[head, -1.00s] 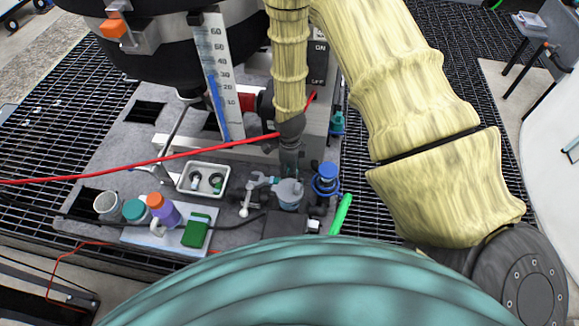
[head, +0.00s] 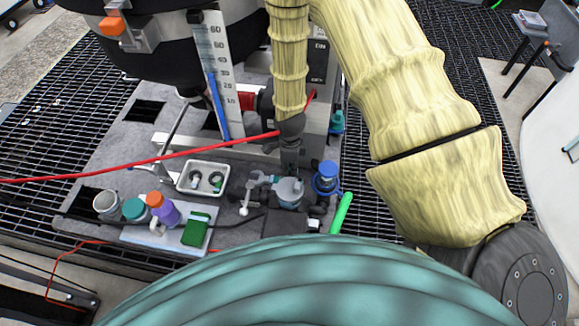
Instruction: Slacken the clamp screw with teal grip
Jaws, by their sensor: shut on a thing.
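My gripper (head: 290,162) reaches down from above, its fingertips just over a round grey-blue fitting (head: 289,191). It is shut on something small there. The fingers and dark wrist hide what is between them, so I cannot make out its colour. A grey wrench-shaped part (head: 257,182) sticks out to the left of the fitting. A small teal part (head: 337,122) shows farther back, at the right side of the manifold, apart from my gripper. I cannot tell whether it is the clamp screw's grip.
A blue-topped valve (head: 327,178) and a green handle (head: 341,212) stand close on the right. A white tray (head: 202,178) with small parts lies left. A red line (head: 150,161) crosses toward my wrist. Teal-lidded (head: 135,209) and purple (head: 164,210) containers stand at front left.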

